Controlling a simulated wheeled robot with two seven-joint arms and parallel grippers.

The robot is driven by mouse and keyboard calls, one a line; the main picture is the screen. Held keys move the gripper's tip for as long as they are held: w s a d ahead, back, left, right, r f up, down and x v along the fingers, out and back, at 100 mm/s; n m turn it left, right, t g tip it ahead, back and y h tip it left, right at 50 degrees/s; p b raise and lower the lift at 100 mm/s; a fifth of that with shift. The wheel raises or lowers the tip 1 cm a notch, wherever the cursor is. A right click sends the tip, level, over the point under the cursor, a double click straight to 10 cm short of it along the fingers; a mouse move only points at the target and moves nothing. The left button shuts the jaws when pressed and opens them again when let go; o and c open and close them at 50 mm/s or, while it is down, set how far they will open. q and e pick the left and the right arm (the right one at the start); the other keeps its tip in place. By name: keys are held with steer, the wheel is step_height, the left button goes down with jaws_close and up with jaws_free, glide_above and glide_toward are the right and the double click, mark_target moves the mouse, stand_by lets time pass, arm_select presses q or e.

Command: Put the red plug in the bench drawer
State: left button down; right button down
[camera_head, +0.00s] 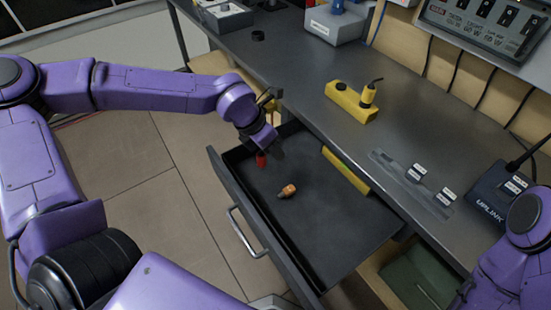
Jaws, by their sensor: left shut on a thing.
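The bench drawer (335,238) is pulled open below the dark bench top, with its bar handle on the near left side. My left gripper (265,149) points down over the far left corner of the drawer. It is shut on the red plug (261,160), of which only a small red part shows below the fingers. I cannot tell whether the plug touches the drawer floor. My right arm (525,230) shows at the right edge, and its gripper is not in view.
An orange plug-like piece (287,191) lies on the drawer floor. A yellow-green strip (346,170) lies along the drawer's bench side. A yellow block (350,101), a labelled panel (412,180) and an UPLINK box (500,198) are on the bench. The drawer's near part is clear.

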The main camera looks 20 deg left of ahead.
arm_select(q)
steer(key=w+a+f, duration=0.1)
steer(key=w+f, duration=0.1)
steer(key=f, duration=0.1)
steer(key=a+f, duration=0.1)
steer(key=f, duration=0.1)
steer(key=shift+w+a+f, duration=0.15)
steer(key=shift+w+a, duration=0.2)
steer(key=shift+w, duration=0.05)
step_height(320, 180, down, 2)
steer(key=shift+d+f, duration=0.1)
steer(key=shift+f, duration=0.25)
steer(key=shift+s+f, duration=0.1)
steer(key=c, duration=1.2)
jaws_free()
steer(key=shift+o, duration=0.2)
steer(key=p+v, duration=0.1)
steer(key=v, duration=1.1)
steer(key=shift+p, duration=0.4)
